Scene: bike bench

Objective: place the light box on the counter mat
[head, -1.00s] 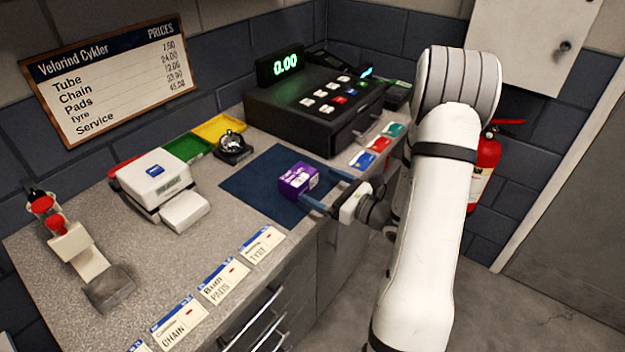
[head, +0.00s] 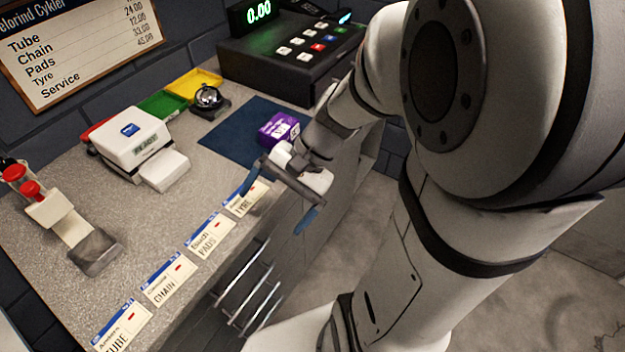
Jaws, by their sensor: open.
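The light box is a small purple box (head: 279,129) with white print, resting on the dark blue counter mat (head: 228,137), towards the mat's right side. My gripper (head: 278,207) is open and empty, in front of the box at the counter's front edge, with its two blue-tipped fingers spread apart. The gripper is apart from the box. My arm hides the right part of the mat and part of the box's right side.
A cash register (head: 290,55) stands behind the mat. A bell (head: 208,98), coloured trays (head: 160,104) and a white card reader (head: 135,140) are to the left. Price cards (head: 168,278) line the front edge above drawer handles (head: 250,285).

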